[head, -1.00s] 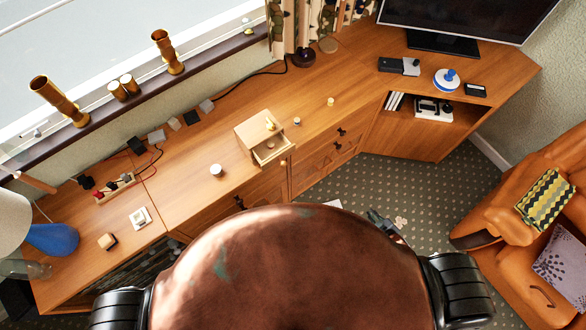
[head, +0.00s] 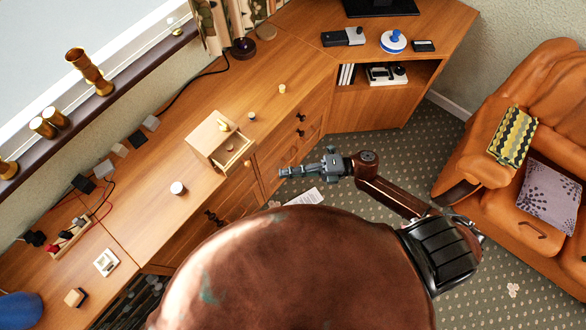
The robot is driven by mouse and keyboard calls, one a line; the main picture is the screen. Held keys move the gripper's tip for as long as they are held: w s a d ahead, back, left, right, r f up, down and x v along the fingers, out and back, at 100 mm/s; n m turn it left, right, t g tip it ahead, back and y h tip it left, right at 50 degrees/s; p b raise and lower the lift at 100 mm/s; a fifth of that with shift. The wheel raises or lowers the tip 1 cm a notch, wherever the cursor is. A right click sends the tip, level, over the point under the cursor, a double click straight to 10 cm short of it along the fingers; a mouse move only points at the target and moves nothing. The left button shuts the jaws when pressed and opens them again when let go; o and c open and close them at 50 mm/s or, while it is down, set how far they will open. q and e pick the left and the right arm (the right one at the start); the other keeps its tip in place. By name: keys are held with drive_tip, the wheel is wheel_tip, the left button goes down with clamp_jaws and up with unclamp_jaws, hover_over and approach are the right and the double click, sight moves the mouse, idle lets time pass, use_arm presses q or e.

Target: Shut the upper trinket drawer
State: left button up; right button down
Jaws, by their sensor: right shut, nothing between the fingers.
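A small pale wooden trinket chest (head: 208,134) stands near the front edge of the wooden sideboard. Its upper drawer (head: 240,153) is pulled out toward the room, with a small brown round thing inside. A small pale figure sits on top of the chest. My right gripper (head: 282,172) is shut and empty. In the picture its fingertips point left, a little right of and below the open drawer's front, apart from it. My left gripper is out of view. The lower part of the chest is hidden.
A white-topped jar (head: 178,188) and two small knob-like items stand on the sideboard near the chest. Cables and sockets lie toward the wall. An orange sofa (head: 470,170) is at the right. The carpet between is mostly clear.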

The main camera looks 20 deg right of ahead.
drive_tip(key=w+a, duration=0.5)
drive_tip(key=a, duration=0.2)
drive_tip(key=shift+a, duration=0.15)
